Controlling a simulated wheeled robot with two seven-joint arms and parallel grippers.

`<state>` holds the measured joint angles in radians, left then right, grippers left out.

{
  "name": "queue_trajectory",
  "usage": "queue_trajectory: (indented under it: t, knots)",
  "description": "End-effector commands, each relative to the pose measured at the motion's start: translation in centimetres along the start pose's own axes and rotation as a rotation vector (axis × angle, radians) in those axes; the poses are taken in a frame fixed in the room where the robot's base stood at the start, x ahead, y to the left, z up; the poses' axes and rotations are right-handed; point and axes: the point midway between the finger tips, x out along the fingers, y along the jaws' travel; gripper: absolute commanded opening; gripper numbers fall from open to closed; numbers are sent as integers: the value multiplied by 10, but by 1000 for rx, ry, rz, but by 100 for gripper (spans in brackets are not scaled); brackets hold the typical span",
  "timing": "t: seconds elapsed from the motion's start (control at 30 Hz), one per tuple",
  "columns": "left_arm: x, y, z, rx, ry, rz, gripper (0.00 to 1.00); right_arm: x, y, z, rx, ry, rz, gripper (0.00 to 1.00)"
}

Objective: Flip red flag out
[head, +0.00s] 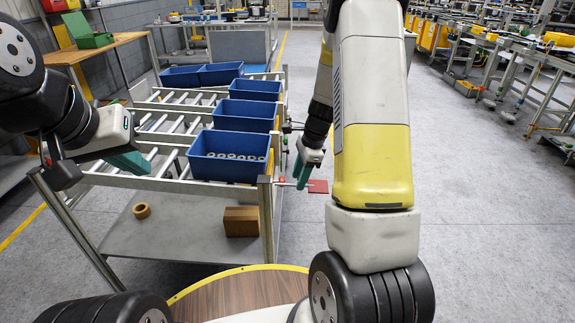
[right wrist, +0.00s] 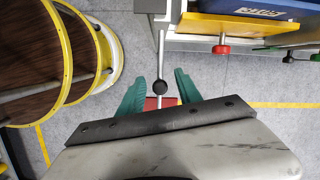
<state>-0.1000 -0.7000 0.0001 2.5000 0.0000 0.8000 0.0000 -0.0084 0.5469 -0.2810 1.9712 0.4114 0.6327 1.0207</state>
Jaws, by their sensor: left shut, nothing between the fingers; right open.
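The red flag (head: 318,186) is a small flat plate at the right front corner of the roller cart, on a thin rod that runs from the corner post (head: 266,215). It stands out to the right of the post. My right gripper (head: 304,172) is open, its teal fingers pointing down at the rod beside the flag. In the right wrist view the rod with a black knob (right wrist: 160,90) and part of the flag (right wrist: 158,103) show between the open fingers; contact cannot be told. My left gripper (head: 134,164) is shut and empty above the cart's rollers at left.
Blue bins (head: 230,154) stand on the roller cart, the nearest holding several ring-shaped parts. A red knob (right wrist: 221,49) sits under a yellow edge near the rod. A tape roll (head: 141,211) and brown box (head: 241,221) lie on the lower shelf.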

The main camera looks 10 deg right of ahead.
Motion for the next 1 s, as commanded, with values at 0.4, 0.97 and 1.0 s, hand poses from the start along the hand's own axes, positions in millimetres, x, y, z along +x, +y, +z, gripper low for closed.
queue_trajectory:
  t: [0.4, 0.97, 1.0]
  knots:
    - [0, 0, 0, 0, 0, 0, 0, -64, -1, 1, -1, 0, -4, 41]
    - [0, 0, 0, 0, 0, 0, 0, -87, 3, 9, -61, -6, -22, 41]
    - [0, 0, 0, 0, 0, 0, 0, -96, 7, 15, -104, -10, -35, 41]
